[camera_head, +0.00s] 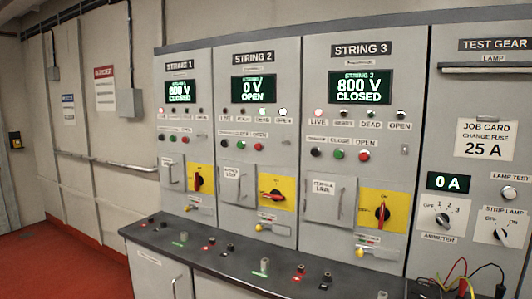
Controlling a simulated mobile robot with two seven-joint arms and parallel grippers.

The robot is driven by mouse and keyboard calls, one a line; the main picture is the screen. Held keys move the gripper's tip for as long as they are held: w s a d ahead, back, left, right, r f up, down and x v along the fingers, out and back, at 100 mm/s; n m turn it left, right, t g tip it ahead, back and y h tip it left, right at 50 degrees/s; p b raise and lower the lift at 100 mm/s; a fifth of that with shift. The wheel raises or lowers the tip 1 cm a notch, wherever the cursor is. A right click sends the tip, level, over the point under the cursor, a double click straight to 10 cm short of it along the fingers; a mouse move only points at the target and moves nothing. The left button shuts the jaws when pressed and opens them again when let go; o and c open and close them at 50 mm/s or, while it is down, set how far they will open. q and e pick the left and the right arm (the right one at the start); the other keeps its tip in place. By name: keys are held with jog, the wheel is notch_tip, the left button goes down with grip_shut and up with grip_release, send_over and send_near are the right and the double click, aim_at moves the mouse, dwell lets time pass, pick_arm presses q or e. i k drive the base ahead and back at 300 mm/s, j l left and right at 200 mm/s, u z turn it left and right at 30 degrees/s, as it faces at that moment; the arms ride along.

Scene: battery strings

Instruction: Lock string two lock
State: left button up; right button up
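The String 2 cabinet (257,130) stands between String 1 and String 3. Its display (253,89) reads 0 V OPEN, and its dead and open lamps are lit. Its red rotary handle (273,194) lies roughly horizontal on a yellow plate (287,188). Below the plate is a small yellow piece (262,227), perhaps the lock, beside a label; its locked state is too small to tell. Neither of my grippers is in view.
The String 1 display (179,91) and String 3 display (360,87) read 800 V CLOSED; their red handles point more upright. A dark bench ledge (215,262) with posts and small knobs runs in front. Test leads (463,284) lie at lower right. Red floor is clear at left.

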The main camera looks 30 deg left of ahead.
aim_at(258, 228)
jog(key=i+j, duration=0.15)
jog(key=j, duration=0.25)
jog(key=i+j, duration=0.15)
jog(key=j, duration=0.25)
jog(key=i+j, duration=0.15)
jog(key=j, duration=0.25)
jog(key=i+j, duration=0.15)
jog(key=j, duration=0.25)
jog(key=i+j, duration=0.15)
jog(key=j, duration=0.25)
jog(key=u, duration=0.05)
